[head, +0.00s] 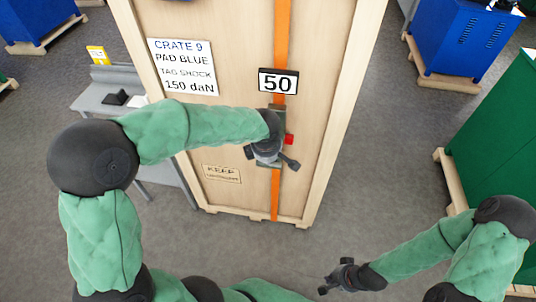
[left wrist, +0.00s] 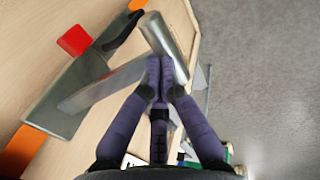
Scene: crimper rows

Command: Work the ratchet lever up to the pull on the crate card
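The tall wooden crate (head: 245,45) has a vertical orange strap (head: 282,30) down its front. The crate card (head: 183,68) reads CRATE 9, PAD BLUE, TAG SHOCK, 150 daN. A display (head: 278,82) on the strap reads 50. The ratchet, with a red part (head: 289,139), sits below it, partly hidden by my left gripper (head: 270,155). In the left wrist view, the lever's grey round handle (left wrist: 160,35) is at my left fingertips (left wrist: 160,68). Those fingers are together, seemingly touching the handle, not around it. My right gripper (head: 335,279) is open and empty, away from the crate.
A grey bench (head: 95,100) with a yellow sign (head: 98,55) and a dark item stands left of the crate. Blue machines (head: 460,40) stand behind, and a green one (head: 500,140) is at the right. Floor in front of the crate is clear.

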